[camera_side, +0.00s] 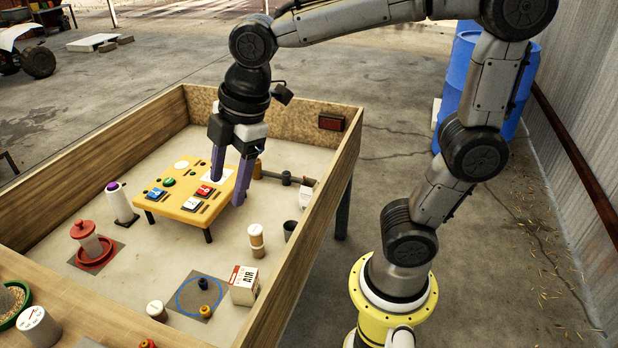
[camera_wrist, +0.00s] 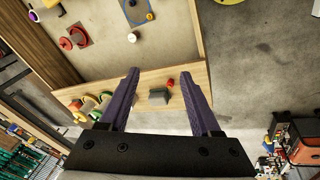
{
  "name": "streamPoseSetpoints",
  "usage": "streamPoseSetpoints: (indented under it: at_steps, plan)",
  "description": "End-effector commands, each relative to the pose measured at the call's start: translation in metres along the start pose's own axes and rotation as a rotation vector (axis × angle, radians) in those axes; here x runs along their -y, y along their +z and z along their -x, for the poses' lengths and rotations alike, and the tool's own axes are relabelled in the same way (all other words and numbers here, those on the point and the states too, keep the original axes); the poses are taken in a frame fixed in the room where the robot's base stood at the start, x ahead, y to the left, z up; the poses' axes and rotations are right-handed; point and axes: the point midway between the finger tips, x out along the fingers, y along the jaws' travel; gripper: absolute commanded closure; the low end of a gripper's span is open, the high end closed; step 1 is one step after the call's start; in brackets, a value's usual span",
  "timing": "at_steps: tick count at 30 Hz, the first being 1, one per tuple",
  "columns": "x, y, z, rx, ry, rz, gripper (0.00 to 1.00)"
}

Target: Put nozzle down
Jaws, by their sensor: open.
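My gripper (camera_side: 227,190) has two purple fingers, spread apart with nothing between them. In the side view it hangs at the right end of the yellow panel table (camera_side: 181,200); whether it touches the table is unclear. It also shows open in the wrist view (camera_wrist: 160,72). A small piece also shows on that mat in the wrist view (camera_wrist: 150,16).
The tray's wooden walls (camera_side: 312,220) rise around the work. A white AIR box (camera_side: 244,286), a tan-banded cylinder (camera_side: 256,240) and a dark cup (camera_side: 290,228) stand near the right wall. A red dish (camera_side: 95,254) and a purple-topped bottle (camera_side: 118,203) stand left.

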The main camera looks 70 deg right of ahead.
Motion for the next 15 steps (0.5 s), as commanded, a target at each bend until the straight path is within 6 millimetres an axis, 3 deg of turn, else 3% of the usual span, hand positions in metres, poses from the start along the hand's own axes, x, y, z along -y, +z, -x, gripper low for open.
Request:
streamPoseSetpoints:
  at_steps: [1, 6, 10, 15]
  plan:
    - [0.009, 0.022, 0.011, -0.015, 0.035, -0.154, 0.36]
    - [0.044, 0.077, 0.023, -0.072, 0.119, -0.657, 0.36]
    - [0.066, 0.103, 0.022, -0.114, 0.158, -0.929, 0.36]
    - [0.079, 0.117, 0.019, -0.145, 0.180, -1.096, 0.36]
